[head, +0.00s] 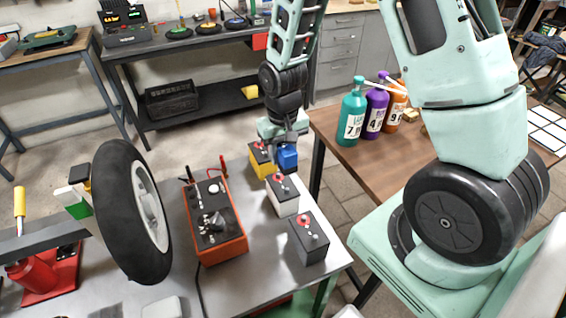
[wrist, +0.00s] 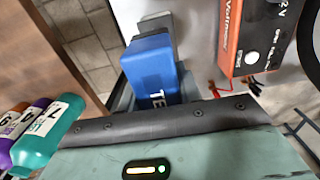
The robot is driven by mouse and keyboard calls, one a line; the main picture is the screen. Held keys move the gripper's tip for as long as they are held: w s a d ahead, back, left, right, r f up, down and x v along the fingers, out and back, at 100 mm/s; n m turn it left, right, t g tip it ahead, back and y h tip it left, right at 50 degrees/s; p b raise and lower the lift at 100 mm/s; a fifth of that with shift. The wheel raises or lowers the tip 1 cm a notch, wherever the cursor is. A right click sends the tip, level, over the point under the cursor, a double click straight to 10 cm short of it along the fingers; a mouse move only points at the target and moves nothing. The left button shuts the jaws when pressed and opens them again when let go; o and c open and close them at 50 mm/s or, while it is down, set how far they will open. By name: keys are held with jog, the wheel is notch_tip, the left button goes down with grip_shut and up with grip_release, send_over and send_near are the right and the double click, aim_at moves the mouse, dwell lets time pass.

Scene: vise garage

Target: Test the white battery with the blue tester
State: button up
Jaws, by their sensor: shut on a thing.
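My gripper (head: 289,139) is shut on the blue tester (head: 288,157), a small block, and points down at the table's far right. In the wrist view the tester (wrist: 152,72) shows part of its white lettering. The white battery (head: 283,199), with a black top and red terminal caps, stands upright on the metal table, just nearer to the head camera than the tester. The tester appears beside the yellow battery (head: 261,163) and behind the white one. I cannot tell whether it touches either.
A dark grey battery (head: 309,243) stands in front of the white one. An orange voltmeter (head: 222,242) is left of the batteries, with a tyre (head: 125,210) farther left. Several bottles, including a teal one (head: 352,118), stand on a wooden table (head: 336,170) to the right.

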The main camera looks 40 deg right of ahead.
jog(key=shift+r+p, duration=2.55)
jog(key=shift+r, duration=0.8)
